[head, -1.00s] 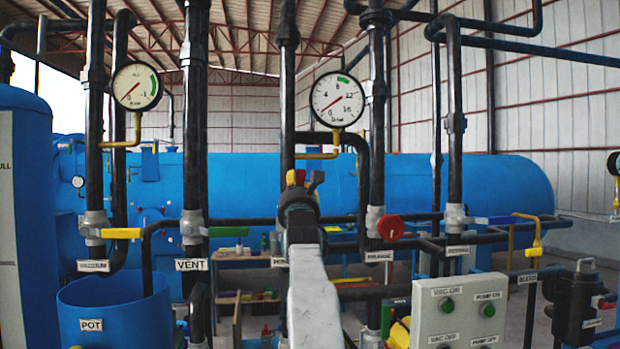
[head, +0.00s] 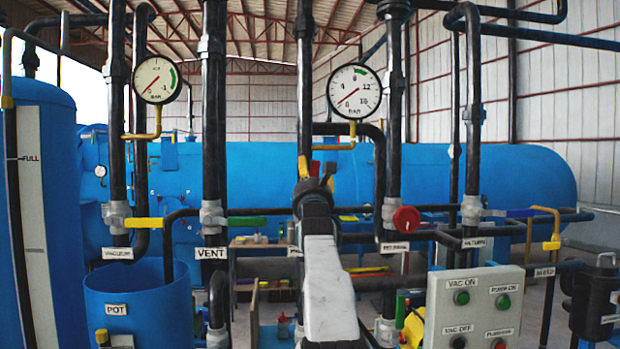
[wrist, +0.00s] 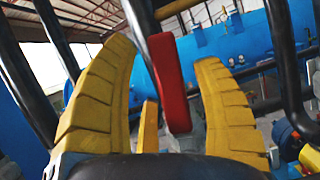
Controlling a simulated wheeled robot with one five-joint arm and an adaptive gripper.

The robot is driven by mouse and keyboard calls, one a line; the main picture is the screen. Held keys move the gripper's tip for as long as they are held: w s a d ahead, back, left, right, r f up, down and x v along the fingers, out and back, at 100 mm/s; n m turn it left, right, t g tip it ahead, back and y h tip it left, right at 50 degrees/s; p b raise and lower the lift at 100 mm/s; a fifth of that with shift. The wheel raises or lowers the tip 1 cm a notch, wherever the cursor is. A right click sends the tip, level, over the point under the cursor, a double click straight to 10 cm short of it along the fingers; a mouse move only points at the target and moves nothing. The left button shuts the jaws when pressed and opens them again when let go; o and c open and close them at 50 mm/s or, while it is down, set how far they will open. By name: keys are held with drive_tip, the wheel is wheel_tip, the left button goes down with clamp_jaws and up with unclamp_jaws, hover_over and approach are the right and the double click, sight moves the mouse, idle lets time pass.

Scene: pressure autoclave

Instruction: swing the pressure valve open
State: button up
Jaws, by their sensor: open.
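A red lever handle (wrist: 170,85) hangs between the two yellow fingers of my open gripper (wrist: 164,54) in the wrist view. It slants down beside a dark pipe. I cannot tell whether either finger touches it. In the head view my gripper (head: 316,168) is raised in front of a black vertical pipe (head: 304,90), with a small red patch showing between the fingers. My arm hides the valve body and most of the label behind it, so I cannot read which valve this is.
A yellow-handled valve (head: 143,223) and a green-handled one (head: 246,222) are at left. A red round knob (head: 406,219) and a blue-handled valve (head: 520,213) are at right. The blue pot (head: 137,310) and button panel (head: 474,308) stand low on either side.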

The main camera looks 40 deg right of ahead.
drive_tip(key=shift+s+f, duration=0.15)
drive_tip(key=v, duration=1.1)
drive_tip(key=shift+s+a, duration=0.2)
drive_tip(key=shift+a, duration=0.1)
idle(0.4)
drive_tip(key=shift+c, duration=0.2)
